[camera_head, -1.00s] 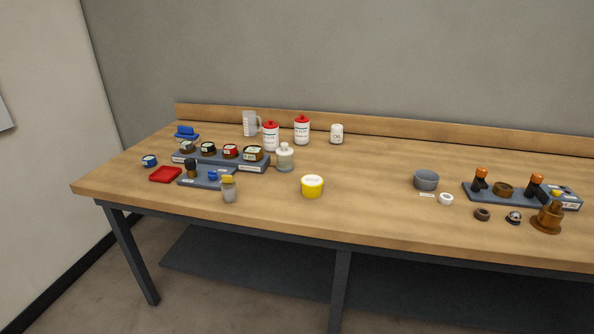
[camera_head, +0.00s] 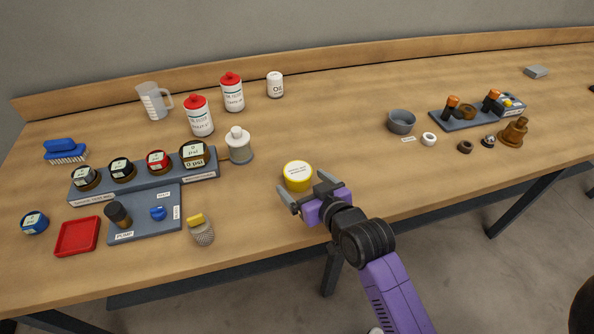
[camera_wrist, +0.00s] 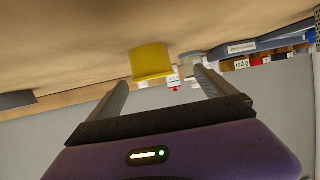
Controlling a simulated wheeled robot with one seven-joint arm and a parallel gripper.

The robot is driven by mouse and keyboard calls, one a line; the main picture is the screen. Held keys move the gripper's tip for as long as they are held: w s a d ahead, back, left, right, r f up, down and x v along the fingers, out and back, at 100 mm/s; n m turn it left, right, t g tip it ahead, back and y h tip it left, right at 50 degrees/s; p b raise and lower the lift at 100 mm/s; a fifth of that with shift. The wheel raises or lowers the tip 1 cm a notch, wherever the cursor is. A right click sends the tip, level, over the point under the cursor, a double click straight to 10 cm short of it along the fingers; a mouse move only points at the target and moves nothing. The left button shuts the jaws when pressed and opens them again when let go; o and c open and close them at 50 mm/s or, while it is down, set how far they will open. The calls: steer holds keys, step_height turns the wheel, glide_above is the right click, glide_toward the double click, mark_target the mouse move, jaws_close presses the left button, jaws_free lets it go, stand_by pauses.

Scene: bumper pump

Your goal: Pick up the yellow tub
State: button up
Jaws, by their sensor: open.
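The yellow tub (camera_head: 298,177) with a white label on its lid stands upright on the wooden bench, near the front edge in the head view. My gripper (camera_head: 308,192) is open and empty, just on the near side of the tub. In the wrist view, which is upside down, the tub (camera_wrist: 151,61) shows beyond the two spread fingers (camera_wrist: 160,90), roughly in line with the gap between them. I cannot tell whether a finger touches it.
A grey bowl (camera_head: 401,122) and white ring (camera_head: 428,139) are right. Bench around the tub is clear.

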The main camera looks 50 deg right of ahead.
mark_target(293, 169)
steer(key=shift+w+d+f+g, duration=0.15)
steer(key=shift+w+d+g, duration=0.15)
steer(key=shift+w+d, duration=0.35)
steer(key=shift+w+d+f, duration=0.15)
steer(key=shift+d+f, duration=0.05)
steer(key=shift+d, duration=0.05)
steer(key=shift+p+x, duration=0.7)
steer(key=shift+x, duration=2.75)
steer(key=shift+f, duration=0.1)
steer(key=c, duration=1.5)
steer(key=shift+c, duration=0.3)
